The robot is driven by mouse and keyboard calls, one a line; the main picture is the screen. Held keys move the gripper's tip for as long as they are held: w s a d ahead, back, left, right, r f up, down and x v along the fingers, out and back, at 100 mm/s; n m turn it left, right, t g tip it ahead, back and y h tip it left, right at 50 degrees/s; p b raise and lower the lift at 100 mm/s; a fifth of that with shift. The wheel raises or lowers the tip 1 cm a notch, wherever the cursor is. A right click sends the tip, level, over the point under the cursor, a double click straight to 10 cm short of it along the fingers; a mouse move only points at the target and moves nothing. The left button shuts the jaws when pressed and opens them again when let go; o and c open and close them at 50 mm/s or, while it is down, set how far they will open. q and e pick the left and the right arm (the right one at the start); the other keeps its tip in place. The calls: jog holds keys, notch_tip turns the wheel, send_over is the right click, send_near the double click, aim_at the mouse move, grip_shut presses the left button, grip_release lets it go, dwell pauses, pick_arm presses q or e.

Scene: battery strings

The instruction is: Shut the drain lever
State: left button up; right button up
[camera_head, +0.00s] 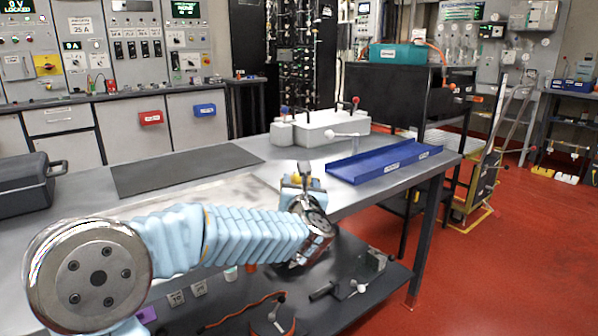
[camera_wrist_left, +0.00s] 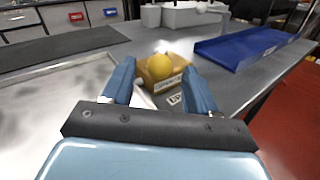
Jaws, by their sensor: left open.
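My left gripper (camera_head: 302,181) reaches over the front part of the metal bench and is open. The label is too small to read. A pale bar lies beside the left finger, partly hidden by it. I cannot tell whether the yellow knob belongs to the drain lever, or whether the fingers touch it. A lever with a white ball end (camera_head: 330,133) stands farther back. My right gripper is out of view.
A blue tray (camera_head: 385,162) lies to the right of the gripper. A white box unit (camera_head: 318,127) stands behind it. A dark mat (camera_head: 185,166) lies to the left, and a black case (camera_head: 25,184) at far left. A lower shelf holds cables and small parts.

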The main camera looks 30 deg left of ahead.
pick_arm(q)
jog(key=p+x, duration=0.1)
jog(key=x, duration=0.4)
jog(key=shift+w+a, duration=0.15)
jog(key=shift+w, duration=0.1)
grip_shut()
